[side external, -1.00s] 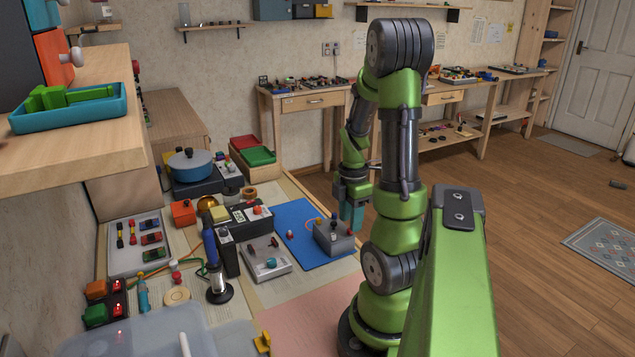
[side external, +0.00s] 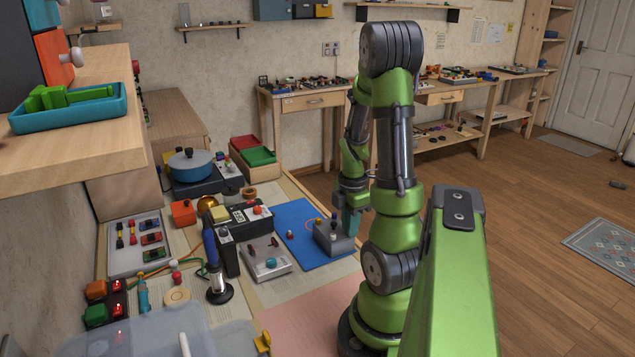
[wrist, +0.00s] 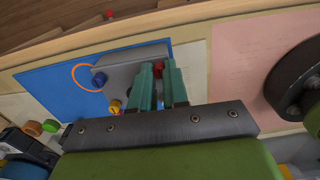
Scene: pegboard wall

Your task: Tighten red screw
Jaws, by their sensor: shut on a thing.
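The grey box (side external: 330,240) stands on the blue mat (side external: 287,220) in the side external view. The red screw (wrist: 158,68) shows as a small red patch between my fingertips, at the right part of the box. My gripper (wrist: 158,72) has two teal fingers pointing down at the box, shut on the red screw. In the side external view my gripper (side external: 350,222) is at the box's right end; the screw is hidden there.
An orange ring of cable (wrist: 88,77) curves beside the box. A pink sheet (side external: 310,310) lies clear in front.

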